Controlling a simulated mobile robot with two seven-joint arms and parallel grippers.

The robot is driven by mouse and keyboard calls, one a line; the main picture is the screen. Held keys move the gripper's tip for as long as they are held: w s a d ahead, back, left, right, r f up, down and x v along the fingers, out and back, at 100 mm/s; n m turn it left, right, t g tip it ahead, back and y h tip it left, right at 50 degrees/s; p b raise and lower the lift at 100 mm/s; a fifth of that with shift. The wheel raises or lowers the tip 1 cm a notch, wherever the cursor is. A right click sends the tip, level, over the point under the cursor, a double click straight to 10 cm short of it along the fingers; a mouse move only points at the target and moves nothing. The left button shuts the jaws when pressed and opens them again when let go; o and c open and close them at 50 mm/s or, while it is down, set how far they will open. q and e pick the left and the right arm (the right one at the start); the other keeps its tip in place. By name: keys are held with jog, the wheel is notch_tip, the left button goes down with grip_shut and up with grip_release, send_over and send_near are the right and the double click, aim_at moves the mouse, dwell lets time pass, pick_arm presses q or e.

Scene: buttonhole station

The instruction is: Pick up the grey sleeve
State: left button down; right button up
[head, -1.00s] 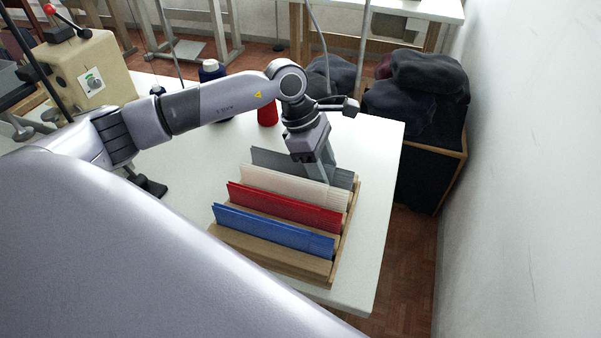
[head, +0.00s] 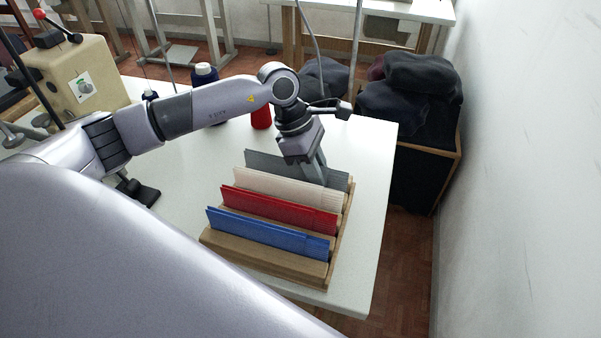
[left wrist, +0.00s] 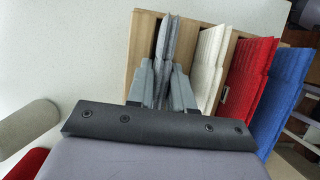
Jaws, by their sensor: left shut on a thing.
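The grey sleeve (head: 270,164) is a flat folded panel standing on edge in the back slot of a wooden rack (head: 262,259). My left gripper (head: 316,181) reaches down onto it from above, right of its middle. In the left wrist view the two fingers (left wrist: 163,88) are shut on the grey sleeve (left wrist: 167,40), one on each side. The sleeve still appears to stand in its slot; its lower edge is hidden. My right gripper is not in view.
White (head: 285,187), red (head: 275,208) and blue (head: 265,232) sleeves stand in the rack in front of the grey one. A red thread cone (head: 261,118) and a dark blue one (head: 205,73) stand behind on the white table. A beige machine (head: 82,80) is at the left. A wall is at the right.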

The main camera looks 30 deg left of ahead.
pick_arm(q)
jog(key=shift+r, duration=0.15)
jog(key=shift+r+p, duration=0.4)
notch_tip(320, 180, up, 20)
jog(key=shift+f, duration=0.25)
jog(key=shift+a+f, duration=0.1)
dwell(0.5)
